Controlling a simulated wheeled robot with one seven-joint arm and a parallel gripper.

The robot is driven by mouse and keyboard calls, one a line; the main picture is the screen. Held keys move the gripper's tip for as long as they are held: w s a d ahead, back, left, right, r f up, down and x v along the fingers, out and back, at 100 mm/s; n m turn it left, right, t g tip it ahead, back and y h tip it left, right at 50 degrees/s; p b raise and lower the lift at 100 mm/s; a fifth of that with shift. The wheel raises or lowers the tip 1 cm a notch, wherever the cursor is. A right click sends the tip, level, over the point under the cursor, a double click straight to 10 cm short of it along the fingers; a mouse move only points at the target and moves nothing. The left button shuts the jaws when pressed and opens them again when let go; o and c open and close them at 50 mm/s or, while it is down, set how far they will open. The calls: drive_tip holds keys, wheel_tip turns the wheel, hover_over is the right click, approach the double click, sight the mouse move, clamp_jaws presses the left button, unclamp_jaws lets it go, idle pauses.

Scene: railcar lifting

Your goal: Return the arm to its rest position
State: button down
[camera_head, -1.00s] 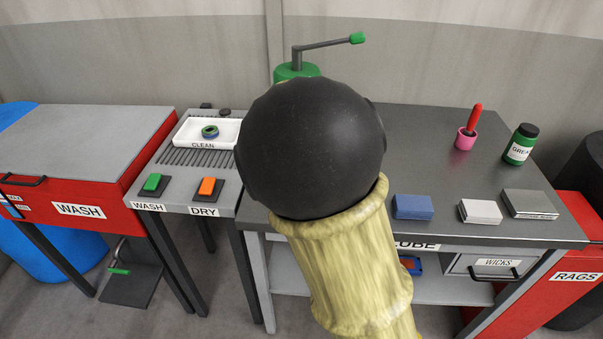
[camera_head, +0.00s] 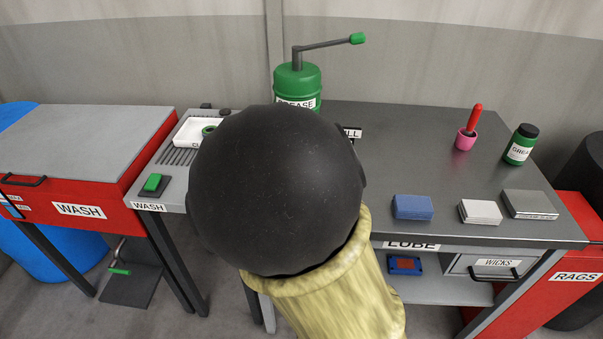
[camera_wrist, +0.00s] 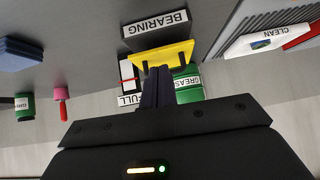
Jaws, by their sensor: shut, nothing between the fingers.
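My arm's black rounded joint and yellow sleeve fill the middle of the head view and hide my gripper there. In the wrist view my gripper (camera_wrist: 157,74) shows as two dark fingers pressed together, shut and empty. The wrist picture is turned over. The fingers overlap a yellow holder (camera_wrist: 172,54) beside a BEARING sign (camera_wrist: 156,23); I cannot tell whether they touch it. The green grease pump (camera_wrist: 187,86) appears just right of the fingers. It also stands upright at the back of the bench in the head view (camera_head: 298,84), with a bent handle.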

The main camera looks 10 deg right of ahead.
drive_tip(key=s+d+r+n+g+y+p, duration=0.1)
drive_tip(key=s+d+r+g+p, duration=0.1)
drive_tip(key=s+p, duration=0.3)
drive_tip(key=s+d+r+n+g+y+p, duration=0.1)
drive_tip(key=s+d+g+p, duration=0.3)
drive_tip(key=s, duration=0.9)
drive_tip(key=shift+s+d+r+n+p, duration=0.15)
drive_tip(key=shift+r+n+p, duration=0.3)
drive_tip(key=shift+p, duration=0.2)
idle(0.5)
